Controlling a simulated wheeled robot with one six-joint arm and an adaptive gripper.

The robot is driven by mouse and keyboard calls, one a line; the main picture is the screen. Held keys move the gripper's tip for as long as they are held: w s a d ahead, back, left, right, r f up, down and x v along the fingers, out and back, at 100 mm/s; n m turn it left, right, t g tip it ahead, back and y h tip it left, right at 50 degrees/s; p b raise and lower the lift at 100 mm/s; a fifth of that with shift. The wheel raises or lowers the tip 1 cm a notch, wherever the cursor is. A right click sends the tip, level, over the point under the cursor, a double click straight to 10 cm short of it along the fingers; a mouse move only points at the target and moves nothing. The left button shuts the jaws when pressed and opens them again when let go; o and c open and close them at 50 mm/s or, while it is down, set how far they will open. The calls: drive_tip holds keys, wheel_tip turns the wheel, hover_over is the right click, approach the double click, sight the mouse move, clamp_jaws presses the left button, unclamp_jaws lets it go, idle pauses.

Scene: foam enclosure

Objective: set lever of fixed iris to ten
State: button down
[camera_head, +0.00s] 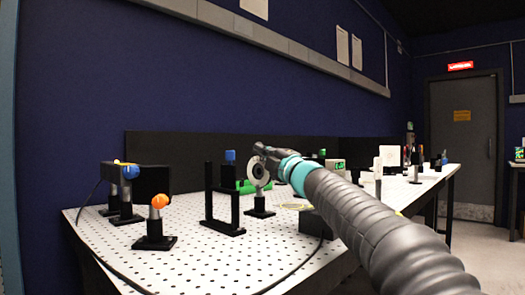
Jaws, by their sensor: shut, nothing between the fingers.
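The fixed iris (251,172) looks like a grey ring with a dark centre, standing upright on a post and black base on the perforated optical table (185,262). My arm reaches in from the lower right, and my gripper (259,150) is at the upper right edge of the ring. The gripper is shut with nothing seen in it. It overlaps the ring in the picture, and I cannot tell whether they touch. The iris lever and any scale marks are too small or hidden behind the gripper.
A black upright frame (208,190) with a blue-topped post stands left of the iris. Several black mounts with orange (159,201) and blue knobs stand farther left. Green cylinders lie behind the iris. A dark box (313,222) sits below my arm. The table's front has free room.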

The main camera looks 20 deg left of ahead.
drive_tip(key=p+x, duration=0.2)
drive_tip(key=p, duration=0.1)
drive_tip(key=shift+a+p, duration=0.35)
drive_tip(key=shift+a, duration=0.1)
idle(0.3)
